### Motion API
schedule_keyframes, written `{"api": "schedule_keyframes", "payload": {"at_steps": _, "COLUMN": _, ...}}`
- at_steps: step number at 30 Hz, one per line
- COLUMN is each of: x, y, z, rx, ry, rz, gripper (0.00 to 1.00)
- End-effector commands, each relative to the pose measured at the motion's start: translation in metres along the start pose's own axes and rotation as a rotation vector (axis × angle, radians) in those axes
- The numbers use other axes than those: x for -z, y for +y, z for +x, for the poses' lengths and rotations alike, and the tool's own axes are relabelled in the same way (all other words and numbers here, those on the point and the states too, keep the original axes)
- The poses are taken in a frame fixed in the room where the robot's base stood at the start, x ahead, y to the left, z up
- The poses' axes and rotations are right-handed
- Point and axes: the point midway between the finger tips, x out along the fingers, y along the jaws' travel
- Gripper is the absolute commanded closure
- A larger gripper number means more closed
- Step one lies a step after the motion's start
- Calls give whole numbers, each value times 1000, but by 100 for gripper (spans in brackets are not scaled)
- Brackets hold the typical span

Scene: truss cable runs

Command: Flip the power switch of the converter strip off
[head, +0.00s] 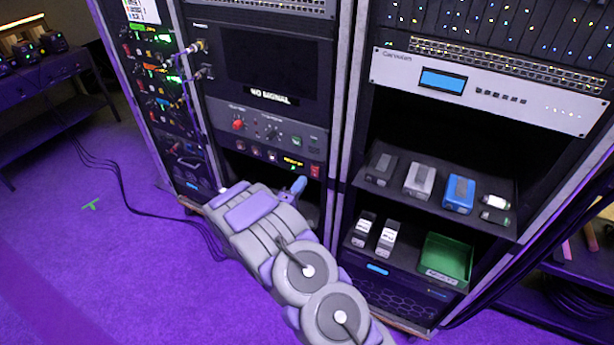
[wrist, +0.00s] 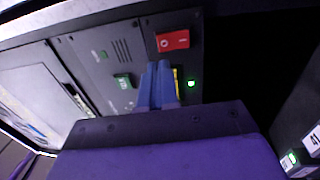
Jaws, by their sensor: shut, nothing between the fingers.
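A red rocker switch (wrist: 173,41) marked O and I sits on a dark panel (wrist: 85,50) in the wrist view. A green light (wrist: 191,83) glows beside it. The switch's tilt is too small to read. In the head view a red switch (head: 315,171) shows at the right end of a dark control strip (head: 262,124), just above my gripper. My gripper (head: 298,186) has blue fingers, shut and empty. In the wrist view the fingertips (wrist: 156,66) are close to the red switch, over the panel; contact cannot be told. The fingers partly hide an amber display (wrist: 176,80).
A green button (wrist: 122,80) lies left of the fingers. A rack post (head: 343,90) stands right of the strip. The right rack's shelf holds small boxes, including a blue one (head: 459,194), and a green tray (head: 446,257) lies below. Cables (head: 122,185) trail on the purple floor.

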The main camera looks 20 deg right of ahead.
Motion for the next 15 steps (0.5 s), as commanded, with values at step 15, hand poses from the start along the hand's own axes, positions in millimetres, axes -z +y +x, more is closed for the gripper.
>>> {"api": "schedule_keyframes", "payload": {"at_steps": 15, "x": 0, "y": 0, "z": 49, "rx": -2, "ry": 0, "rz": 0, "gripper": 100}}
